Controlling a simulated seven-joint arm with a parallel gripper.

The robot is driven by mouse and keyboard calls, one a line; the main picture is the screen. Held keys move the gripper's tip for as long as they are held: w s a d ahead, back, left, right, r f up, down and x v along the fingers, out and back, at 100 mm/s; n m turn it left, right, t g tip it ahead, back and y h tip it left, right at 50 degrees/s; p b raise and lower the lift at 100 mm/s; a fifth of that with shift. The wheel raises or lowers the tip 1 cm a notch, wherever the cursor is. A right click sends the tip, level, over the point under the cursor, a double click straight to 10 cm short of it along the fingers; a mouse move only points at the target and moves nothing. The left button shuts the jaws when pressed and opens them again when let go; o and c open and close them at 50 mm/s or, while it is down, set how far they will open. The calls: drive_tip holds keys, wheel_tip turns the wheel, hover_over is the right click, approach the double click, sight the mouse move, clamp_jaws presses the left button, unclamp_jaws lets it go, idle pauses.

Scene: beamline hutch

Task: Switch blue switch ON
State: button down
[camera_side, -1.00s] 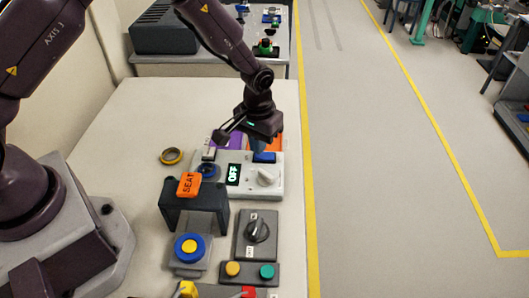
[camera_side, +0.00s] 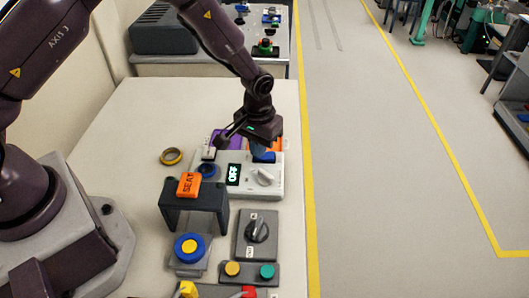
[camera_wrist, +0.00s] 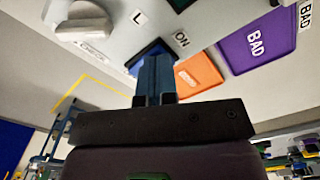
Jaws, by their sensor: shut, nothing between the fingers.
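The blue switch (camera_side: 268,157) is on the far right part of a light grey control box (camera_side: 208,187). A display (camera_side: 233,174) on this box reads OFF. My gripper (camera_side: 259,152) is shut and empty, pointing down at the blue switch. In the wrist view the blue switch (camera_wrist: 146,50) shows behind the tips of my shut fingers (camera_wrist: 155,62), next to an ON label (camera_wrist: 181,40). The tips are at or very near the switch and partly hide it. I cannot tell whether they touch it.
A white knob (camera_side: 264,177) sits near the switch on the same box. A purple BAD plate (camera_wrist: 256,42) and an orange plate (camera_wrist: 198,72) lie beyond it. A dark stand with an orange SEAT block (camera_side: 188,184) is nearer. The table left of the box is mostly clear.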

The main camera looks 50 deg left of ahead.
drive_tip(key=shift+r, duration=3.45)
drive_tip(key=s+a+r+m+t, duration=0.1)
drive_tip(key=s+a+r+t, duration=0.1)
drive_tip(key=s+r, duration=0.9)
drive_tip(key=s+a+r+m+t, duration=0.2)
drive_tip(key=s+a+r+t, duration=0.1)
drive_tip(key=s+r, duration=0.9)
drive_tip(key=shift+s+a+r+t, duration=0.15)
drive_tip(key=shift+a+r+t, duration=0.15)
drive_tip(key=shift+a+r, duration=0.25)
